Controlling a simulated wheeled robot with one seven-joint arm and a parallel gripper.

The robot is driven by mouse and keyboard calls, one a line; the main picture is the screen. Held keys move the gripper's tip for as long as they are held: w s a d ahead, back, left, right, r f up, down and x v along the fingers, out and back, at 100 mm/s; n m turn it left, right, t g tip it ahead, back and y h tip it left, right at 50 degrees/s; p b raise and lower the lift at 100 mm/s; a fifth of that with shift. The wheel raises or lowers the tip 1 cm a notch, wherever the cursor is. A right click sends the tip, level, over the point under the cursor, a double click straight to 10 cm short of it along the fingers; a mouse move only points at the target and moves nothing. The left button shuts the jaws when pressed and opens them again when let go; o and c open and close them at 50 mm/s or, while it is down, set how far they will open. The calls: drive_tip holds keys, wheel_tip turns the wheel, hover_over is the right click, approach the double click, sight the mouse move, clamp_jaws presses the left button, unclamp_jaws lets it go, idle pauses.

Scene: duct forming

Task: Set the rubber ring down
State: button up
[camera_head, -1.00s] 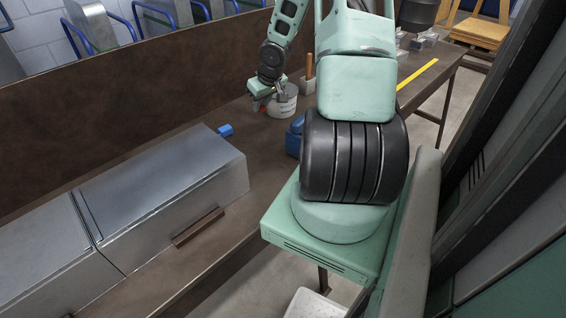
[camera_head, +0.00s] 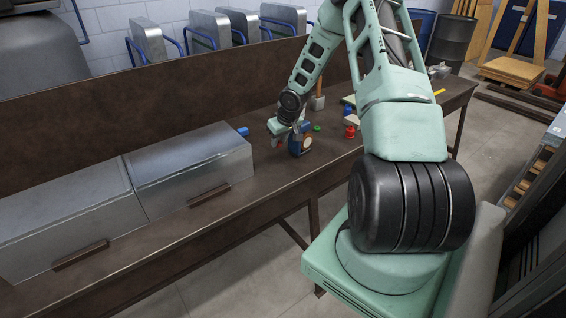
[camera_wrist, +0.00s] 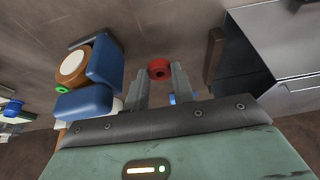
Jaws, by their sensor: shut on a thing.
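The rubber ring (camera_wrist: 159,69) is a small red ring with a dark centre. In the wrist view it sits between the tips of my gripper's two grey fingers (camera_wrist: 160,78), which are shut on it. In the head view my gripper (camera_head: 284,141) is low over the brown bench (camera_head: 232,196), just left of a blue object with a round tan face (camera_head: 300,144). The ring is too small in the head view to tell whether it touches the bench.
The blue object's blocks (camera_wrist: 104,64) stand close left of my fingers in the wrist view. A green ring (camera_head: 317,127) and a red item (camera_head: 350,131) lie right of it. A metal box (camera_head: 190,168) and a blue block (camera_head: 243,131) are to the left. Bare bench lies in front.

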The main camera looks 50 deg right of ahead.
sight(278, 161)
wheel_tip(278, 161, down, 7)
drive_tip(key=shift+f+b, duration=0.15)
drive_tip(key=shift+b, duration=0.15)
drive_tip(key=shift+f, duration=0.1)
drive_tip(key=o, duration=1)
drive_tip(key=shift+c, duration=0.2)
